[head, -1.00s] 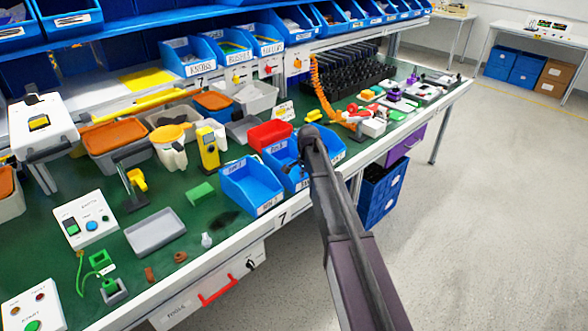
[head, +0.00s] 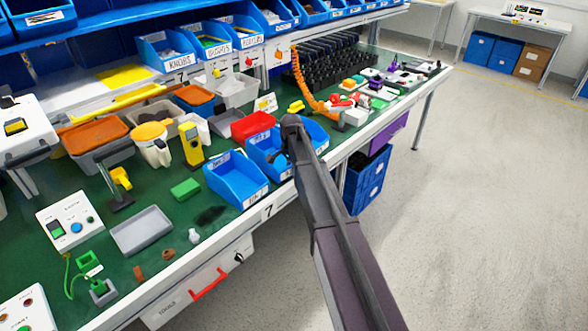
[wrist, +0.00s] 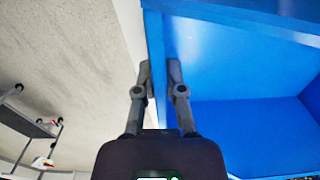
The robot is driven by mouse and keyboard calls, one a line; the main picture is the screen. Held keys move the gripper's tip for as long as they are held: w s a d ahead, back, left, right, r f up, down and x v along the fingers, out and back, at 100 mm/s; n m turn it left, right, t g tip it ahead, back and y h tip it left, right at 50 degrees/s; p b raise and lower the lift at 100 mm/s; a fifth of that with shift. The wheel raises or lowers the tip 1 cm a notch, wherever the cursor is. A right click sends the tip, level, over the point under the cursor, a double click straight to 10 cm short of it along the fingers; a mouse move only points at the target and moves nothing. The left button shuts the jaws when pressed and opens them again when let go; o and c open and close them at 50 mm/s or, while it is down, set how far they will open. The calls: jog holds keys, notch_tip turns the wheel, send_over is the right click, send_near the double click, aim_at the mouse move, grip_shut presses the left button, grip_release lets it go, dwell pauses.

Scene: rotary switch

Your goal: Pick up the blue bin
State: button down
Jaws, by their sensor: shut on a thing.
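Three open blue bins stand in a row at the front edge of the green bench. The left bin (head: 236,184) is in plain view. The middle bin (head: 264,157) is partly covered by my arm, and the right bin (head: 317,138) shows behind the arm. My arm reaches over the front of these bins in the head view and hides the gripper's fingers. In the wrist view my gripper (wrist: 160,78) is shut on the thin wall of a blue bin (wrist: 225,65), one finger on each side. The bin's inside lies to the right. I cannot tell surely which bin this is.
A red bin (head: 253,124) stands just behind. A green block (head: 185,189) and a grey tray (head: 141,231) lie to the left. A blue crate (head: 368,180) is below the bench edge. The floor (head: 470,220) to the right is clear.

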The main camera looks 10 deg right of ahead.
jog(key=shift+r+p, duration=4.15)
jog(key=shift+r, duration=0.25)
notch_tip(320, 180, up, 18)
jog(key=p, duration=1.7)
jog(key=shift+f+p, duration=0.2)
jog(key=shift+p, duration=0.15)
